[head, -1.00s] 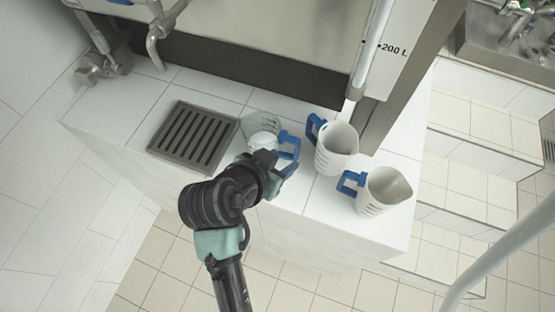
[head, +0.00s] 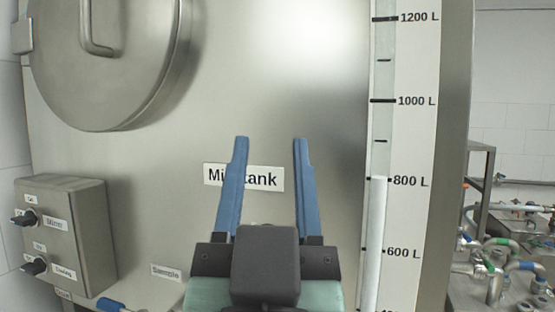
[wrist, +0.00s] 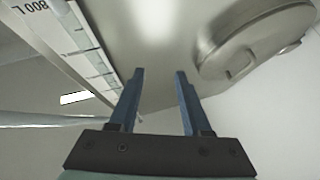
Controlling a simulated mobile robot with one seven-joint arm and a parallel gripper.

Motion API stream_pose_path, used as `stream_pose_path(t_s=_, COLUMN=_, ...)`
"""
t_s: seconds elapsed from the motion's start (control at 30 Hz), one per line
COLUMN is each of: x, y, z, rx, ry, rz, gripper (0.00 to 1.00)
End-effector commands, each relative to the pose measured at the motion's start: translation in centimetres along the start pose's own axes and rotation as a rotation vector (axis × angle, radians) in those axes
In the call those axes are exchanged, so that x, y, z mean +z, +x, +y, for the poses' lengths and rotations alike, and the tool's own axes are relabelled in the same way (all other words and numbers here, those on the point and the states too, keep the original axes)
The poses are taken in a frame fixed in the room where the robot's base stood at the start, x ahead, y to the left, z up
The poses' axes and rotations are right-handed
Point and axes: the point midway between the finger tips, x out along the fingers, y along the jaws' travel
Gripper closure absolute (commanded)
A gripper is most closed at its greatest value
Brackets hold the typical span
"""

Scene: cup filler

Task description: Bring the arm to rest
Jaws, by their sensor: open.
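My gripper (head: 270,142) is raised in front of the steel tank (head: 290,60) in the head view. Its two blue fingers point up and stand apart, with nothing between them but the tank wall and part of its label (head: 265,179). In the wrist view my gripper (wrist: 159,75) also shows open and empty. The fingers appear clear of the tank, though the exact gap cannot be told. No cups are in view now.
A round hatch (head: 105,60) with a handle is at upper left. A control box (head: 65,235) with knobs is at lower left. A level scale (head: 400,140) runs down the tank's right side. Pipes and valves (head: 510,265) stand at far right.

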Motion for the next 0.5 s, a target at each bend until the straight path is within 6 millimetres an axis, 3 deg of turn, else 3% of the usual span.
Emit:
stream_pose_path(t_s=0.03, x=-2.8, y=-0.1, z=0.2, rx=-0.006, ry=-0.014, rz=0.078, gripper=0.52)
stream_pose_path(t_s=0.17, x=-6.3, y=-0.5, z=0.4, rx=-0.012, ry=-0.036, rz=0.183, gripper=0.52)
stream_pose_path(t_s=0.5, x=-6.8, y=-0.6, z=0.4, rx=-0.013, ry=-0.041, rz=0.199, gripper=0.52)
